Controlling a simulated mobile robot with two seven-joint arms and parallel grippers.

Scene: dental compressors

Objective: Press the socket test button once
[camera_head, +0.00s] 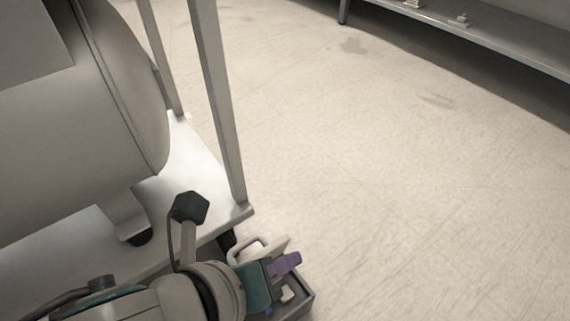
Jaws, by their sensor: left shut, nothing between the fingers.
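My left gripper (287,264) is low in the head view, with purple fingers that are shut and empty. It is over or beside a grey open-topped box (309,302) at the bottom edge; I cannot tell whether it touches it. A pale piece with a looped handle (248,248) shows just behind the fingers, partly covered by them. I cannot make out a socket test button; the gripper and arm hide part of this area. My right gripper is not in view.
A large grey compressor tank (70,150) stands on a white metal frame (215,100) at the left, close to my left arm. A low grey shelf (500,38) with small items is at the upper right. The pale floor (400,190) between is clear.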

